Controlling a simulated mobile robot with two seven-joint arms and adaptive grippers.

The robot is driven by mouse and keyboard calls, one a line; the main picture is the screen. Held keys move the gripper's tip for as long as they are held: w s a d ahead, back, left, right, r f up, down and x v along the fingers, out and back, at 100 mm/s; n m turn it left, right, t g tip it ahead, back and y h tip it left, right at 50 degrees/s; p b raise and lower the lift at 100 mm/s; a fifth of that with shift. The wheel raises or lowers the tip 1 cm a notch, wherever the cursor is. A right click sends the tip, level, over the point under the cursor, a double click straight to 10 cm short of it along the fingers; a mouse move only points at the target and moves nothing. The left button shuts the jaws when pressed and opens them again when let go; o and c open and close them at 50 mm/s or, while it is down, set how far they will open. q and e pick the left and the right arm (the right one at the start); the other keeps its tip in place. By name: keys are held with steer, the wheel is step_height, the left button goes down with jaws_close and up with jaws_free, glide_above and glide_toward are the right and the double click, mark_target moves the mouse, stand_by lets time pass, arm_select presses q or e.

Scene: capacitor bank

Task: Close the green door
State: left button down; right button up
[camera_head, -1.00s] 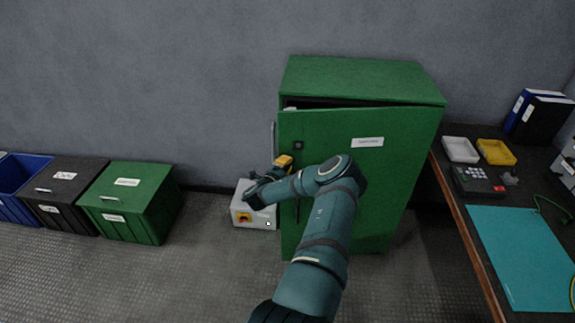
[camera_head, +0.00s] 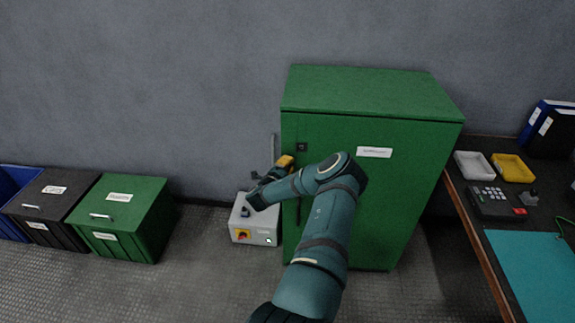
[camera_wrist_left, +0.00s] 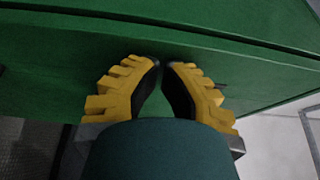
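The green cabinet's door (camera_head: 385,190) looks flush or nearly flush with the cabinet body, with no dark gap below the top panel (camera_head: 370,92) in the head view. The door has a white label (camera_head: 374,152) and a small dark lock (camera_head: 301,147). My left gripper (camera_head: 286,162) is at the door's left edge, partly hidden by my arm. In the left wrist view its yellow fingers (camera_wrist_left: 161,63) have their tips together, with nothing held, against or very close to the green surface. A dark seam (camera_wrist_left: 190,40) runs across the green there. My right gripper is out of view.
A grey control box (camera_head: 257,222) stands on the floor left of the cabinet. Green (camera_head: 125,218), black (camera_head: 48,208) and blue bins stand further left. A workbench (camera_head: 478,250) with trays and a teal mat stands at the right.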

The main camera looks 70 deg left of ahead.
arm_select(q)
steer(key=shift+w+a+r, duration=0.15)
steer(key=shift+a+r, duration=0.2)
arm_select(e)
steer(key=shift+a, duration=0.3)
